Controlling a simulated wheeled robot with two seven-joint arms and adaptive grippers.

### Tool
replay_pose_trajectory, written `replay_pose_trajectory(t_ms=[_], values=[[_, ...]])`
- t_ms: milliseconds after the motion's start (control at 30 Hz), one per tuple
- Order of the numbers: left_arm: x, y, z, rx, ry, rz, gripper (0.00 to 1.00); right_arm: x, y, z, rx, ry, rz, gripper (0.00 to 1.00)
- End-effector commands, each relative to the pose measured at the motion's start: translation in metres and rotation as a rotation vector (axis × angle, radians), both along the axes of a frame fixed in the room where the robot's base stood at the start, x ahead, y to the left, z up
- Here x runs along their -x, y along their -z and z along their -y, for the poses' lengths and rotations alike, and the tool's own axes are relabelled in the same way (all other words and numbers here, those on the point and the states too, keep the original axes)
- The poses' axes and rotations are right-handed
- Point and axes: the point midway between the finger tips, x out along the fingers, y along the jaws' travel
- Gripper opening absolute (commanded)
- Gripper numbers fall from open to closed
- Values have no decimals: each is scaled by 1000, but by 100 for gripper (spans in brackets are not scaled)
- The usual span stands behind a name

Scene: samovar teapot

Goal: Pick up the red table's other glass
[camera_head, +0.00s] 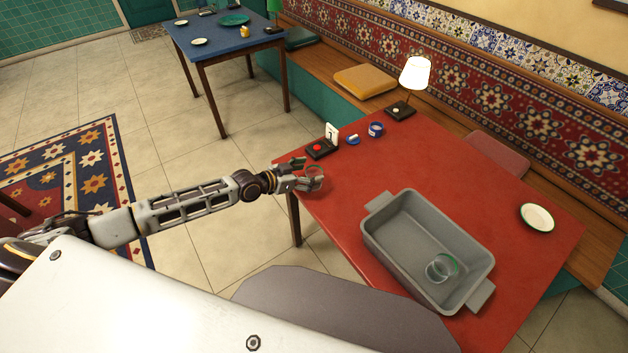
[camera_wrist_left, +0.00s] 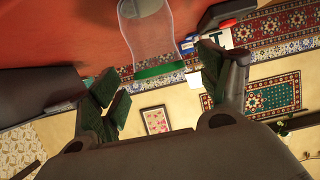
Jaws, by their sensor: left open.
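A clear glass (camera_head: 313,170) stands at the near left corner of the red table (camera_head: 365,165), partly behind my gripper's fingers. In the left wrist view the glass (camera_wrist_left: 147,35) shows large, with a green rim, just beyond the fingers. My left gripper (camera_head: 318,182) is open at table-top height right by this glass. Its two spread fingers also show in the wrist view (camera_wrist_left: 163,88), with nothing seen clasped between them; whether they touch the glass I cannot tell. Another green-rimmed glass (camera_head: 441,268) is inside the grey tub (camera_head: 385,243). My right gripper is not in view.
Beyond the left glass are a black box with a red button (camera_head: 319,148), a white card (camera_head: 332,132), blue items (camera_head: 376,129) and a lit lamp (camera_head: 414,75). A white plate (camera_head: 537,217) lies at the right. The table's middle is clear.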

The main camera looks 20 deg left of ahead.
Motion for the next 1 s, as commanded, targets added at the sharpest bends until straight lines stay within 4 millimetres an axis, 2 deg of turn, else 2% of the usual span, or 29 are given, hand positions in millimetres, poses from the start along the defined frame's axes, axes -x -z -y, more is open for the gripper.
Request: replay_pose_trajectory(t_ms=[367,867,900,1000], values=[[-19,10,14,0,0,1,77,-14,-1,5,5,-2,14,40],[-20,11,15,-1,0,1,77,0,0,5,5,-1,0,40],[-20,11,15,-1,0,1,76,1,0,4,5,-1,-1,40],[-19,11,15,-1,0,1,63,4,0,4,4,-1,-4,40]])
